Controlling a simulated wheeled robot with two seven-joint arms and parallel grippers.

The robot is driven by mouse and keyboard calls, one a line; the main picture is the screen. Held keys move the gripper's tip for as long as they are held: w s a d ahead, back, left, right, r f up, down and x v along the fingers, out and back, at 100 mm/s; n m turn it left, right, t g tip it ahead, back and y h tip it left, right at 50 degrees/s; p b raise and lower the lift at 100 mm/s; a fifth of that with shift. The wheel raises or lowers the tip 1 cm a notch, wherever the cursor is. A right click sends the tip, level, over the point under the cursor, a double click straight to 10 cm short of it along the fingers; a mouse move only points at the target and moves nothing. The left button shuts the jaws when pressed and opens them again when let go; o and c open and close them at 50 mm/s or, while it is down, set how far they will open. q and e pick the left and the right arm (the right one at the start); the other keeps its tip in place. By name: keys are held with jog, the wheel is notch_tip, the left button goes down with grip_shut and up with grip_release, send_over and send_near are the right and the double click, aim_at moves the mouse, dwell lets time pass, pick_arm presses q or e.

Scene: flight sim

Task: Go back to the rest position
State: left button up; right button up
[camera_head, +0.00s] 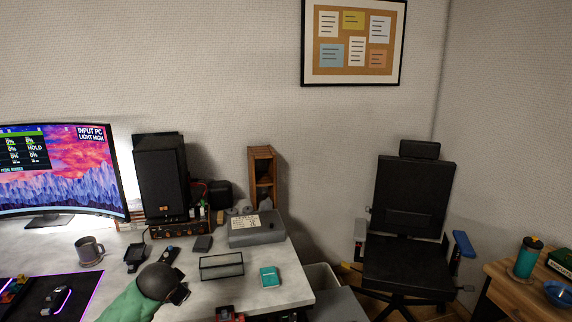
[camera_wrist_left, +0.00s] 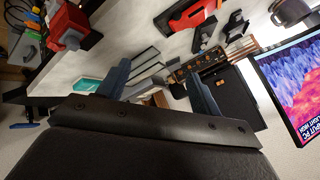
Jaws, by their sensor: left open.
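My left gripper shows in the left wrist view (camera_wrist_left: 157,70), its two blue-grey fingers wide apart with nothing between them. In the head view my left arm comes in from the bottom left, a green link with a dark rounded wrist, over the front of the desk (camera_head: 290,285). Its fingers are hard to make out there. A wire-framed tray (camera_head: 221,266) and a teal box (camera_head: 270,277) lie right of the wrist. My right gripper is in neither view.
A mug (camera_head: 89,250), a monitor (camera_head: 60,175), a speaker (camera_head: 162,180) and a grey box (camera_head: 257,229) stand on the desk. A red item (camera_head: 226,314) is at the front. A black chair (camera_head: 410,220) and a wooden side table (camera_head: 515,296) are right of the desk.

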pick_arm(q)
jog(key=s+d+f+n+g+h, duration=0.1)
jog(key=s+d+f, duration=0.4)
jog(key=s+f, duration=0.5)
jog(key=s+d+f+n+g+h, duration=0.1)
jog(key=s+d+f, duration=0.4)
jog(key=s+f, duration=0.6)
jog(key=s+d+f+n+g+h, duration=0.1)
jog(key=s+d+f+g, duration=0.4)
jog(key=s, duration=1.6)
notch_tip(320, 180, down, 6)
jog(key=shift+d+r+n, duration=0.2)
jog(key=shift+d+n, duration=0.25)
jog(key=shift+n, duration=0.35)
